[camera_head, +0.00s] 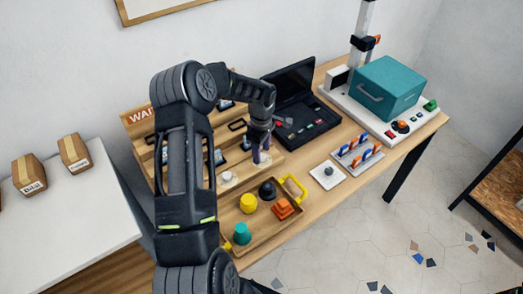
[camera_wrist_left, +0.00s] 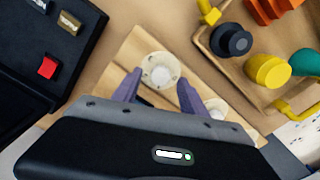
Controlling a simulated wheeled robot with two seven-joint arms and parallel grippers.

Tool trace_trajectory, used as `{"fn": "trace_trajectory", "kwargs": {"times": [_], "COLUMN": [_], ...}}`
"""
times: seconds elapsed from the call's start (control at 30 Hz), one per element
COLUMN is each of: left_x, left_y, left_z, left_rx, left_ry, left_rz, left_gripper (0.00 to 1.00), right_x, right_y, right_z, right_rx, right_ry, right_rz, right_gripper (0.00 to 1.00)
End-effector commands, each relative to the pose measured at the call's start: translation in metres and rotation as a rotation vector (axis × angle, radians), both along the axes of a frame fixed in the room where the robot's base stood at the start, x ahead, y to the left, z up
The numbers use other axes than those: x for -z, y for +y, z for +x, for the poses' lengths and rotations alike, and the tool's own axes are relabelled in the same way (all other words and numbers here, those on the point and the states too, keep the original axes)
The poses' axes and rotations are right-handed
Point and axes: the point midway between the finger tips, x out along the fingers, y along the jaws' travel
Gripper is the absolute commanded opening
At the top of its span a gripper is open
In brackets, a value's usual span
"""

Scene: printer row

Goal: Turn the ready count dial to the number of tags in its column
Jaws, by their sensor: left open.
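My left gripper (camera_head: 260,158) is open and points down at the front right end of the wooden rack (camera_head: 271,158). In the left wrist view, a round pale dial (camera_wrist_left: 160,70) sits just beyond and between the open fingers (camera_wrist_left: 160,91), apart from them. In the head view the gripper hides this dial. A second white dial (camera_head: 228,178) stands to its left; in the wrist view it is partly behind the right finger. Several dark tags (camera_head: 218,157) stand on the rack's steps, partly hidden by my arm. A sign reading "WAI" (camera_head: 140,116) is cut off by it. My right gripper is out of view.
A wooden tray (camera_head: 262,222) with yellow handles holds coloured pieces close in front of the rack. An open black case (camera_head: 297,107) lies right of the gripper. A white plate with a grey knob (camera_head: 328,172) and a rack of coloured clips (camera_head: 357,153) stand further right.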

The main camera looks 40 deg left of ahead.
Motion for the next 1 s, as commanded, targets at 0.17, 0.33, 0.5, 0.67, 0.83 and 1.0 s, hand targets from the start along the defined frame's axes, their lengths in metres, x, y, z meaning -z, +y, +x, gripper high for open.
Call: {"fn": "trace_trajectory", "kwargs": {"times": [0.17,0.33,0.5,0.67,0.83,1.0], "left_x": [0.0093,0.0099,0.0098,0.0097,0.0096,0.0095], "left_y": [-0.0001,0.0,0.0,0.0,0.0,0.0], "left_z": [0.0006,0.0006,0.0005,0.0004,0.0005,0.0006], "left_rx": [0.001,0.001,0.001,0.001,0.0,0.0], "left_ry": [-0.002,-0.003,-0.002,-0.002,-0.002,-0.002], "left_rz": [0.0,0.001,0.0,0.0,0.0,0.0], "left_gripper": [0.5,0.5,0.41,0.27,0.14,0.0], "right_x": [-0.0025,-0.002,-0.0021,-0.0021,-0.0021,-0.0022], "right_y": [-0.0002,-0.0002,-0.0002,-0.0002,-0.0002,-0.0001], "right_z": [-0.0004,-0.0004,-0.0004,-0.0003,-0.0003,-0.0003], "right_rx": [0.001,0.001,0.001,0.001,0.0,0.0], "right_ry": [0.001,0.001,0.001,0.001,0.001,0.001], "right_rz": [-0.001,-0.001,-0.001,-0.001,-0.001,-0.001], "right_gripper": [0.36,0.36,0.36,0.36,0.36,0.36]}}
